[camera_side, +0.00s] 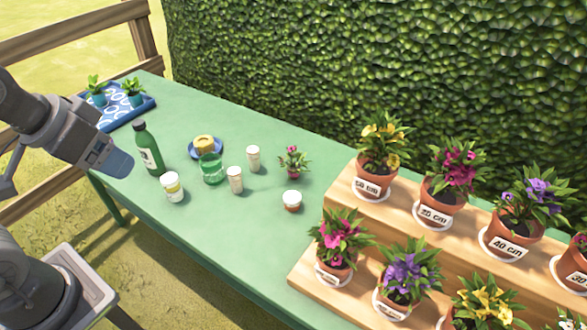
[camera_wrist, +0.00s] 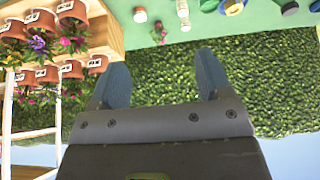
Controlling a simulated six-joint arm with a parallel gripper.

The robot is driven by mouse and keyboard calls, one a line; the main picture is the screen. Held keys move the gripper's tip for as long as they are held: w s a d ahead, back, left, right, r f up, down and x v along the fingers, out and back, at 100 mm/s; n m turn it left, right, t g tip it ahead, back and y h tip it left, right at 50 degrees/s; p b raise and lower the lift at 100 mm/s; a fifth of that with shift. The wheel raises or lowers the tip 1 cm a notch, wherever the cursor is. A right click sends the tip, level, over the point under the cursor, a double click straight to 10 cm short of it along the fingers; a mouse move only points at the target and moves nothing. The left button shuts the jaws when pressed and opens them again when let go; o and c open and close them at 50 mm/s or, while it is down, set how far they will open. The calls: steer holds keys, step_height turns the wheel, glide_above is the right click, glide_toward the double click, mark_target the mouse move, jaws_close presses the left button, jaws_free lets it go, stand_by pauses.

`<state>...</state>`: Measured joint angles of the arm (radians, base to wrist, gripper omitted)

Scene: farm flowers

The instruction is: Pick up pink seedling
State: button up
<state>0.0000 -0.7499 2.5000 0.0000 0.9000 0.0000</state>
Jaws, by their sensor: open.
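The pink seedling (camera_side: 293,162) is a small plant with pink flowers and green leaves. It stands near the back middle of the green table in the side view. In the wrist view, the pink seedling (camera_wrist: 159,33) shows small near the top centre, beyond my fingers. My gripper (camera_wrist: 158,75) is open, with its two blue-grey fingers apart and nothing between them. In the side view my gripper (camera_side: 118,163) is at the left, above the table's near edge and well away from the seedling.
A green bottle (camera_side: 147,148), a glass jar (camera_side: 211,168) and several small containers stand left of the seedling. A small lidded pot (camera_side: 292,201) is in front of it. A wooden stepped stand (camera_side: 308,262) with potted flowers is at right. A blue tray (camera_side: 113,117) is far left; a hedge lies behind.

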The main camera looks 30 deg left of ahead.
steer(key=n+g+y, duration=0.1)
steer(key=n, duration=0.2)
glide_above(293, 160)
steer(key=s, duration=0.4)
step_height(293, 160, down, 20)
steer(key=x, duration=0.7)
steer(key=shift+s+d+f, duration=0.1)
steer(key=shift+d+f, duration=0.25)
steer(key=shift+f, duration=0.15)
steer(key=shift+x, duration=2.8)
steer(key=shift+d, duration=0.1)
